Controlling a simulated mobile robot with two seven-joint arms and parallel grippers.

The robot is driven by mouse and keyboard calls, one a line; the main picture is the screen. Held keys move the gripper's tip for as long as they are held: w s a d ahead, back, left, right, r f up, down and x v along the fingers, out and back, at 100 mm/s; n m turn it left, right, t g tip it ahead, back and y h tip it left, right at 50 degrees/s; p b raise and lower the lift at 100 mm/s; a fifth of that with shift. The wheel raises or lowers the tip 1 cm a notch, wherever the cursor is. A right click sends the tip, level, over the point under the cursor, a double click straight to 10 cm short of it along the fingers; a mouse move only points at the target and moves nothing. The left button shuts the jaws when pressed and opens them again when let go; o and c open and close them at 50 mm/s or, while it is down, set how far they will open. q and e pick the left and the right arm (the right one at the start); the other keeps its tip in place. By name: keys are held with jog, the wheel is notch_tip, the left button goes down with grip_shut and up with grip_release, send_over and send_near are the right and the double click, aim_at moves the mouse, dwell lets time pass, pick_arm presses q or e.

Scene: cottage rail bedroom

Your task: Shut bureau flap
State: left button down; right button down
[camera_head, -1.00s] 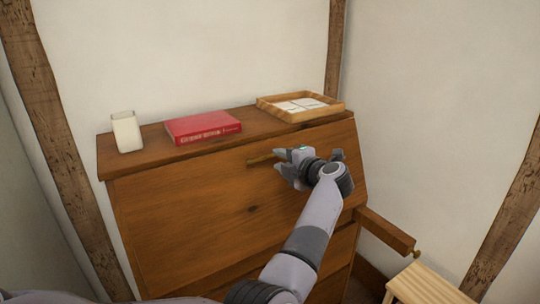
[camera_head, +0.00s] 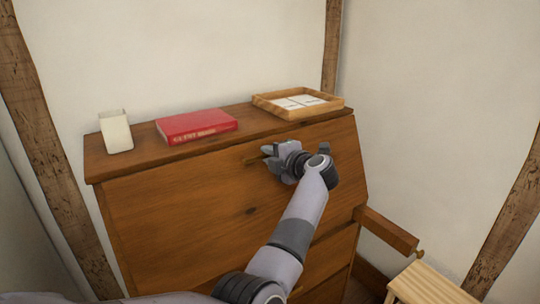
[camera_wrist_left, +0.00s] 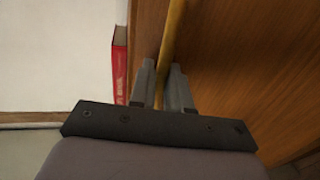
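The bureau's wooden flap (camera_head: 200,205) is up, its broad face sloping along the front below the bureau top (camera_head: 108,168). I cannot tell whether it sits fully flush. A thin brass handle bar (camera_head: 252,160) crosses the upper part of the flap. My left gripper (camera_head: 269,157) is at the right end of this bar. In the left wrist view the bar (camera_wrist_left: 175,30) runs between the two fingers (camera_wrist_left: 162,82), which look closed on it. My right gripper is in neither view.
On the bureau top are a white cup-like container (camera_head: 116,133), a red book (camera_head: 197,126) and a wooden tray (camera_head: 335,102) with cards. A wooden support with a knob (camera_head: 388,230) sticks out at the right, near a slatted stool (camera_head: 430,285). Walls stand close behind and right.

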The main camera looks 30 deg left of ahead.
pick_arm(q)
jog(key=shift+b+x, duration=0.45)
jog(key=shift+x, duration=0.95)
jog(key=c, duration=1.3)
grip_release()
jog(key=shift+s+r, duration=0.1)
jog(key=shift+a, duration=0.1)
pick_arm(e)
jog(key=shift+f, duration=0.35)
pick_arm(q)
jog(key=shift+d, duration=0.2)
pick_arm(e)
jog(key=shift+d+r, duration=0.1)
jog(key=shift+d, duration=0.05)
